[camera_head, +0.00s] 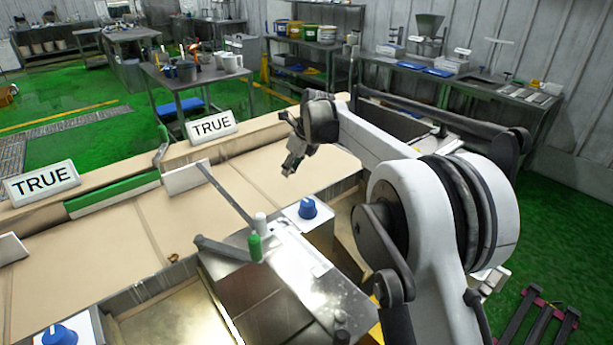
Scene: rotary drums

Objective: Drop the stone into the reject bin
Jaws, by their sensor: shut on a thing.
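My gripper (290,166) hangs above the beige sorting surface (245,180), right of the white divider plate. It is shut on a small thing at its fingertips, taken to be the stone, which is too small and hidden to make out. A small brown lump (173,257) lies at the near edge of the beige surface, well to the left of my gripper. No bin is clearly marked as the reject bin. An open metal-walled tray (175,318) lies at the front left, and a beige-walled recess (347,225) is partly hidden behind my arm.
Two TRUE signs (212,125) stand along the far edge. A green bar (112,194), a white divider plate (187,177) and a lever with a green knob (254,246) rise from the line. A blue dial (307,208) sits on a box near my arm.

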